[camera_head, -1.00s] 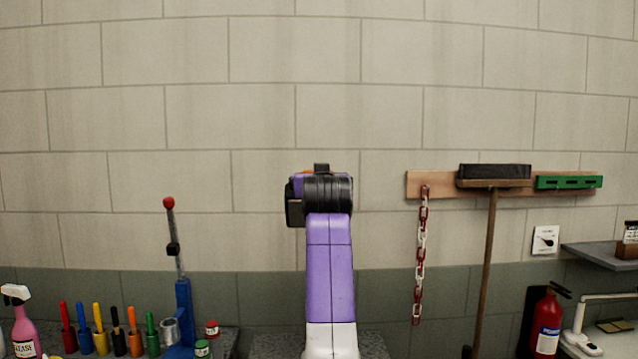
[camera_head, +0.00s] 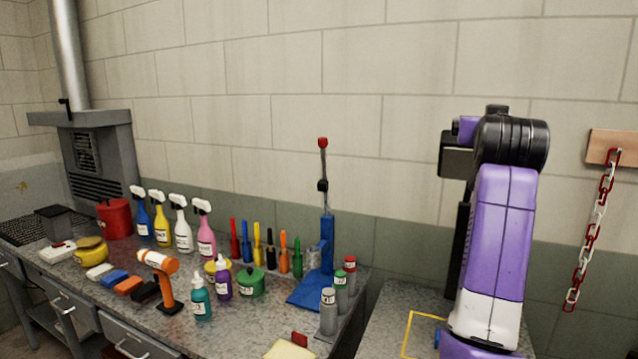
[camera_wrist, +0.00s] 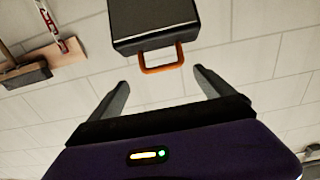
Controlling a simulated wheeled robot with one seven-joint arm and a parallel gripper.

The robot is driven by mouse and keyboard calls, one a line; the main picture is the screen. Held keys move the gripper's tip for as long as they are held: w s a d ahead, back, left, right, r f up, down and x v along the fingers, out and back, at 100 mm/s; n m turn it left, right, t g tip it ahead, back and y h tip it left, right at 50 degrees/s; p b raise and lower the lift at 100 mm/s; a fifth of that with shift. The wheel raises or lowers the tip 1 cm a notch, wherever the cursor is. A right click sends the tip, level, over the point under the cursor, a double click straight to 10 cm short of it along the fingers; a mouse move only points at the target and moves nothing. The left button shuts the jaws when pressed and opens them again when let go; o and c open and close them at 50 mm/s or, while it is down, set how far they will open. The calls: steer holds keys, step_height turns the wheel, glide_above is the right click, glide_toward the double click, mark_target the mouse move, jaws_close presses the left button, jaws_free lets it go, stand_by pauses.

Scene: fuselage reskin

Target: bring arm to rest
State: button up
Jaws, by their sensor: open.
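In the wrist view my gripper (camera_wrist: 160,76) is open, with its two dark fingers spread wide. No object is clamped between them. A dark box with an orange loop (camera_wrist: 160,68) shows ahead of the fingers; I cannot tell whether it is part of my own arm. In the head view my purple and white arm (camera_head: 497,230) stands raised and folded at the right, in front of the wall. The fingers cannot be made out there.
A workbench at left holds spray bottles (camera_head: 205,228), an orange-topped tool (camera_head: 160,280), a blue stand (camera_head: 325,245) and several small containers. A red and white chain (camera_head: 592,230) hangs at right. The air around the raised arm looks clear.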

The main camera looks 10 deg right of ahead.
step_height(320, 180, up, 5)
steer(key=s+a+t+h, duration=0.1)
steer(key=s+t, duration=0.1)
steer(key=s+a+f+n+t+y+b, duration=0.1)
steer(key=s+a+f+n+t+y, duration=0.15)
steer(key=s+a+f, duration=0.6)
steer(key=s+a+f+n+t+y, duration=0.1)
steer(key=s+a+f+n+y, duration=0.15)
steer(key=f, duration=1.15)
steer(key=s+a+f+n+t+y+b, duration=0.1)
steer(key=s+a+f+n+t+y, duration=0.15)
steer(key=s+a+f, duration=0.6)
steer(key=s+a+f+g+y, duration=0.1)
steer(key=s+f+g, duration=0.1)
steer(key=s+f, duration=0.6)
steer(key=s+a+f+g+y+b, duration=0.1)
steer(key=s+f+g, duration=0.2)
steer(key=s+f, duration=0.5)
steer(key=s+a+f+g+y+b, duration=0.1)
steer(key=s+f, duration=0.7)
steer(key=s, duration=0.9)
steer(key=shift+s+a+m+g+y, duration=0.2)
steer(key=shift+a+m+g+y, duration=0.2)
steer(key=shift+g, duration=0.7)
